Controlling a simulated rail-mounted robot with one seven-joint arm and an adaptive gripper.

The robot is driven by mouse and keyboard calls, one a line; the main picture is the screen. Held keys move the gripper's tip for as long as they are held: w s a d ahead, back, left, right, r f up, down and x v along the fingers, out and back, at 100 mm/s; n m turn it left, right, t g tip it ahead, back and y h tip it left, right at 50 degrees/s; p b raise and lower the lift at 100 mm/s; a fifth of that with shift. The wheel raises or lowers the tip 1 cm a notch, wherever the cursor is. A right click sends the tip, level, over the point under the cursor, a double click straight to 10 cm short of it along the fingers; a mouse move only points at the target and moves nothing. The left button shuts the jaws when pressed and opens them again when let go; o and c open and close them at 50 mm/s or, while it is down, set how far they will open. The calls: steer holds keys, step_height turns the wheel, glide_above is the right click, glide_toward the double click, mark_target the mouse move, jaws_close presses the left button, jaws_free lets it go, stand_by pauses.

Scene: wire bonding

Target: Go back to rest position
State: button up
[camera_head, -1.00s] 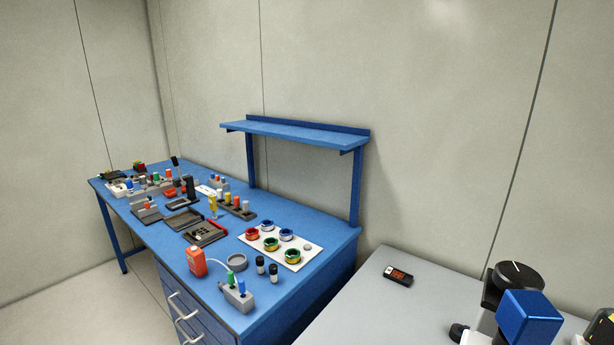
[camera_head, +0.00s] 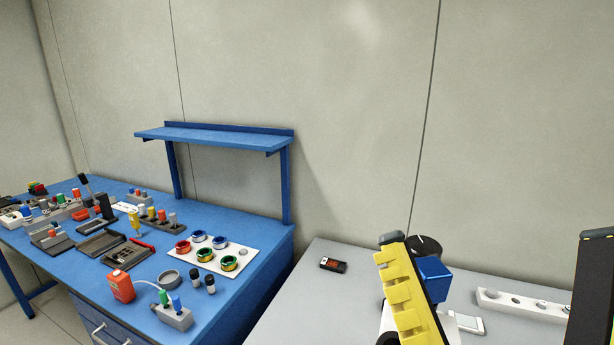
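My gripper cannot be made out in this view, so what it holds does not show. The blue workbench (camera_head: 256,262) stands at the left with tools and small parts on it. A grey table (camera_head: 300,290) stands at the right. A yellow and black segmented part (camera_head: 402,295) rises in front of the grey table, close to the camera. I cannot tell whether it belongs to my arm.
On the workbench are a white board (camera_head: 243,264) with coloured spools, a red bottle (camera_head: 120,287) and a raised blue shelf (camera_head: 215,138). The grey table bears a small black device (camera_head: 333,265), a blue block (camera_head: 433,277) and a white strip (camera_head: 520,304). A dark upright stands far right.

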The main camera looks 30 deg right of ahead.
steer(key=w+a+f+n+g+y, duration=0.1)
steer(key=w+a+f+n+y, duration=0.3)
steer(key=w+a+f+y, duration=0.95)
step_height(320, 180, up, 40)
steer(key=s+y+p, duration=0.1)
steer(key=y+p, duration=0.1)
steer(key=p, duration=3.6)
steer(key=shift+s+d, duration=0.15)
steer(key=shift+d, duration=0.15)
steer(key=shift+f, duration=0.1)
